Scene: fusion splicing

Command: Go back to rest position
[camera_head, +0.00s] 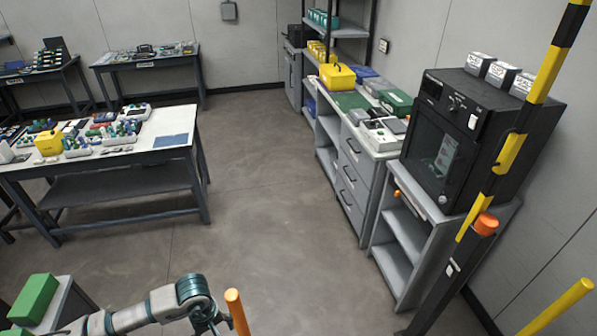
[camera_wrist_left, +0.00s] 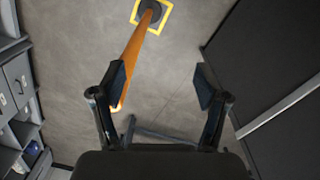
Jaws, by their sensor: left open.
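In the left wrist view my left gripper (camera_wrist_left: 162,86) is open, its two dark fingers spread apart with nothing held between them. It points down over the grey floor. In the head view my left arm (camera_head: 165,303) comes in along the bottom edge and bends near an orange post; its gripper is out of that frame. My right gripper shows in neither view.
An orange post (camera_head: 237,312) stands close to my left arm; an orange post (camera_wrist_left: 133,58) also shows behind the left finger. A black oven-like cabinet (camera_head: 481,135) and grey drawers (camera_head: 352,178) stand right. A white workbench (camera_head: 170,127) stands left. The middle floor (camera_head: 245,190) is clear.

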